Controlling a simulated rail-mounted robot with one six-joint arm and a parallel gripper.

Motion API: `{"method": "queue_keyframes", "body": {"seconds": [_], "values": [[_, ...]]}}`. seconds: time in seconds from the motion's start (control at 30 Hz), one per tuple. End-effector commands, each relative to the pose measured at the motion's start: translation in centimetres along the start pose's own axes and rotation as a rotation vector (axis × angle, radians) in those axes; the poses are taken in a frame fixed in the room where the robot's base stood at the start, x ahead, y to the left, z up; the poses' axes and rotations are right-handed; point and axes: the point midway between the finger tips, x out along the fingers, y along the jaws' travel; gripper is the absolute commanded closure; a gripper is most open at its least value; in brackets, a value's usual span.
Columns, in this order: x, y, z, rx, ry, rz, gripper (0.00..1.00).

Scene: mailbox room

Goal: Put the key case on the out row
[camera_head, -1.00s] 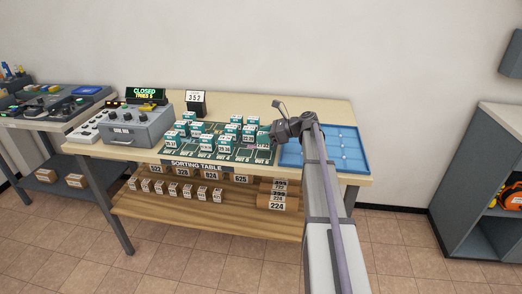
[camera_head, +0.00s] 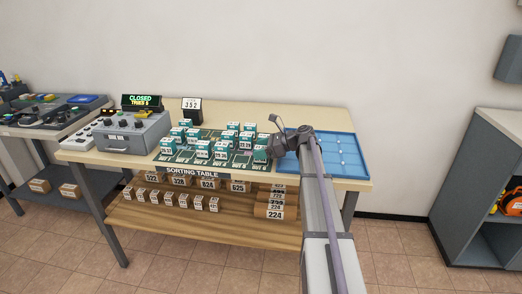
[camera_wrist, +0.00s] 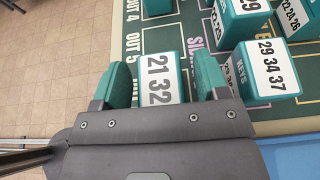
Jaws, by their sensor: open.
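My gripper (camera_wrist: 158,88) is open in the wrist view, with a finger on each side of a teal case labelled 21 32 (camera_wrist: 157,68). That case stands by the OUT 5 print on the green mat (camera_wrist: 145,33); contact with the fingers cannot be told.
Several other teal cases (camera_head: 220,149) stand close together on the mat. A blue tray (camera_head: 345,155) lies to the right on the sorting table (camera_head: 240,108). A grey control box (camera_head: 130,135) with a CLOSED sign (camera_head: 141,101) stands left.

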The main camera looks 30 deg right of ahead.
Motion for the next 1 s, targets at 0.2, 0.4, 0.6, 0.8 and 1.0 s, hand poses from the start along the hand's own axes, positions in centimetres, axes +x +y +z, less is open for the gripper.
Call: {"method": "queue_keyframes", "body": {"seconds": [0.2, 0.4, 0.6, 0.8, 1.0], "values": [[-2.5, 0.0, 0.7, 0.001, 0.0, -0.002, 0.32], [-8.1, -0.1, 0.8, 0.002, 0.0, -0.003, 0.32], [-11.6, 0.0, 0.6, 0.001, 0.0, -0.001, 0.32], [-12.2, 0.0, 0.3, 0.0, 0.0, 0.0, 0.32], [-12.2, 0.0, 0.3, 0.0, 0.0, 0.0, 0.32]]}}
